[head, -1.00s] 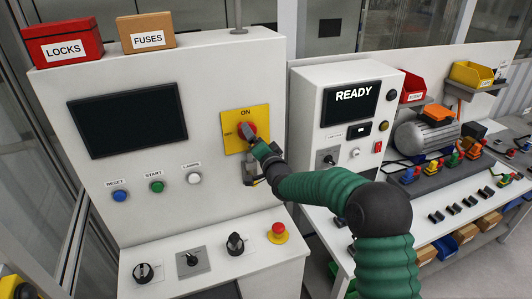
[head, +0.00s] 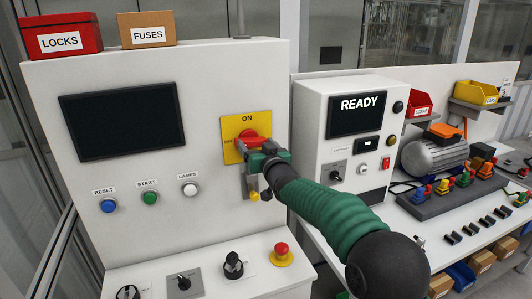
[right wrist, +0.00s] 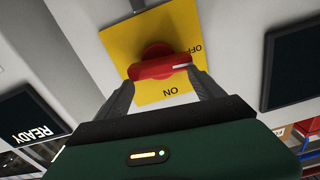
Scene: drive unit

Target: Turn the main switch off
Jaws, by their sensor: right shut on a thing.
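The main switch is a red rotary handle (head: 254,139) on a yellow plate (head: 230,126) on the white cabinet front. The plate reads ON above the handle. In the right wrist view, where the picture is upside down, the handle (right wrist: 150,71) lies roughly level, and its white mark is on the side of the OFF label. My right gripper (head: 255,147) is at the switch; in the right wrist view its two fingers (right wrist: 163,78) are shut on opposite ends of the handle. My left gripper is not in view.
Below the plate hangs a small yellow and dark item (head: 254,191). Blue, green and white buttons (head: 149,198) sit to the left. A red emergency button (head: 281,250) and black knobs are on the lower panel. The READY box (head: 350,120) stands close on the right.

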